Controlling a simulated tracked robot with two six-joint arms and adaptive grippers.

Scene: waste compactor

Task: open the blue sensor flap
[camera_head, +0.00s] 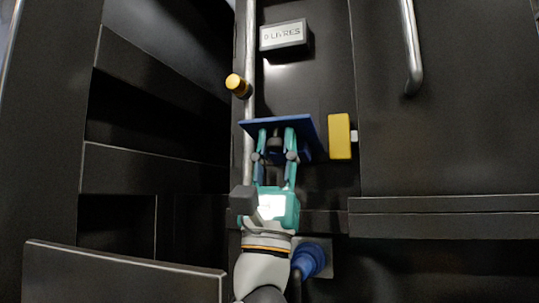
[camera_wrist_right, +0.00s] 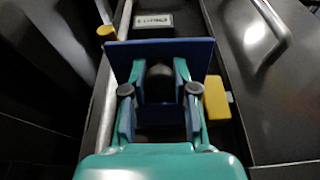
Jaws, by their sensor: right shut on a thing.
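The blue sensor flap (camera_head: 309,130) is a flat plate on the dark middle panel. It looks tilted out from the panel, but its hinge is hidden. It also shows in the right wrist view (camera_wrist_right: 190,48), across the top of my fingers. My right gripper (camera_head: 276,137) comes up from below, with its teal fingers on either side of a dark knob (camera_wrist_right: 160,84) at the flap. It is shut on this knob. The fingers hide much of the flap's lower part. My left gripper is not in view.
A yellow block (camera_head: 340,136) sits close to the right of the flap. A yellow-capped knob (camera_head: 237,84) and a vertical metal pipe stand to the left. A display box (camera_head: 283,36) is above. A metal handle (camera_head: 412,50) is at upper right. A blue round part (camera_head: 309,259) is below.

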